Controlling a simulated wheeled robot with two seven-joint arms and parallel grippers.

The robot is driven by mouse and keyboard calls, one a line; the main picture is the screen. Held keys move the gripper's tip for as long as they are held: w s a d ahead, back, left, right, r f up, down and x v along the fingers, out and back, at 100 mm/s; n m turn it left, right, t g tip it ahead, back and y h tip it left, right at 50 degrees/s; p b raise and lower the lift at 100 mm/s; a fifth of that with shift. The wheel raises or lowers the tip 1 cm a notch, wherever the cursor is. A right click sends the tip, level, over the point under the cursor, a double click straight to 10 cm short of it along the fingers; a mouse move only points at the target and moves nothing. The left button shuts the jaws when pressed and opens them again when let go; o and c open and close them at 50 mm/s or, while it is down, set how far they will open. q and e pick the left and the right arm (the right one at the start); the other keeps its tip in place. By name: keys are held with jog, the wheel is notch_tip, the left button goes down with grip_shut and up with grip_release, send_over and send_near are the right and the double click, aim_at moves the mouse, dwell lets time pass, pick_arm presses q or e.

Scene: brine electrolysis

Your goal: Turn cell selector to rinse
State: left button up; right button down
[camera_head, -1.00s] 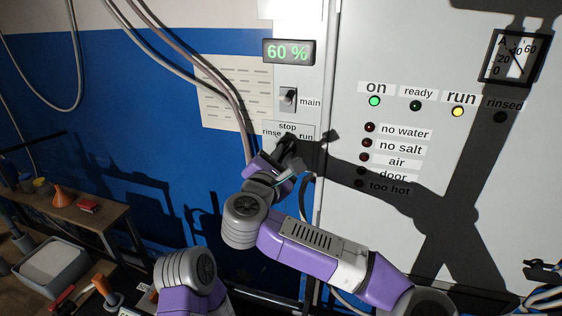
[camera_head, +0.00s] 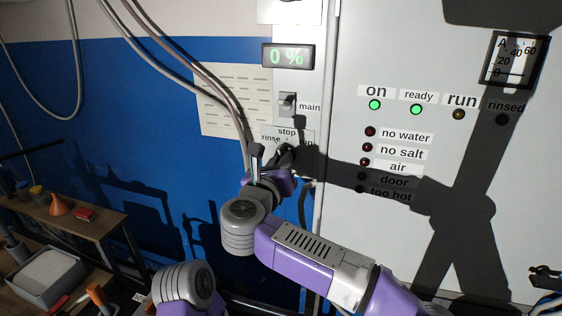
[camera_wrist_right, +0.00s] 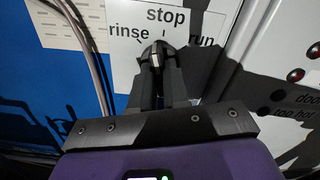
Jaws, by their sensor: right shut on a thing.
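The cell selector (camera_head: 286,153) is a dark knob on the white panel beside the cabinet. Its label plate (camera_wrist_right: 124,52) reads rinse at left, stop at top and run at right. My right gripper (camera_head: 272,158) is at the knob. In the right wrist view its fingers (camera_wrist_right: 157,62) are shut on the selector, whose dark end shows between the fingertips, just under the word stop. The fingers partly hide the knob, so its exact setting is hard to read. My left gripper is not in view.
On the cabinet (camera_head: 350,250), the on lamp (camera_head: 375,105) and ready lamp (camera_head: 416,109) glow green; the run lamp (camera_head: 459,114) is dark. Hoses (camera_head: 215,88) hang close left of the gripper.

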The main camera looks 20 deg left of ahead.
jog(key=shift+n+p, duration=1.15)
jog(key=shift+n, duration=2.05)
jog(key=c, duration=1.1)
grip_release()
jog(key=s+b, duration=0.2)
jog(key=s, duration=0.5)
jog(key=shift+s+a, duration=0.1)
jog(key=shift+s, duration=0.2)
